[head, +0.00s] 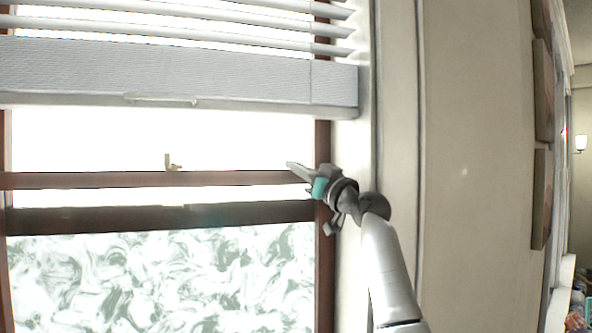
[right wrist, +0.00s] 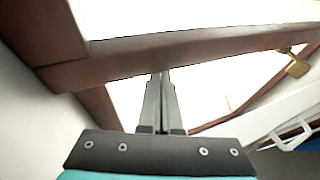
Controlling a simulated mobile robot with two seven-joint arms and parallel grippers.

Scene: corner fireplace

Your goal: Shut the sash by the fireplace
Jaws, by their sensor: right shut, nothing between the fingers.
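The window sash has a thin brown wooden rail (head: 90,181) with a small brass latch (head: 172,163) on its top. A darker brown rail (head: 90,218) runs below it, with a bright strip between the two. Swirl-patterned glass (head: 160,280) fills the part below. My right gripper (head: 290,165) is shut and empty at the right end of the thin rail. In the right wrist view, its fingertips (right wrist: 161,75) overlap the lower edge of a brown rail (right wrist: 190,48). Whether they touch it is unclear. The brass latch (right wrist: 297,62) shows there too. My left gripper is out of view.
A white slatted blind (head: 180,70) covers the window's upper part, with a small pull on its bottom bar. A pale wall (head: 475,150) with frames (head: 542,200) stands to the right of my arm. No fireplace is in view.

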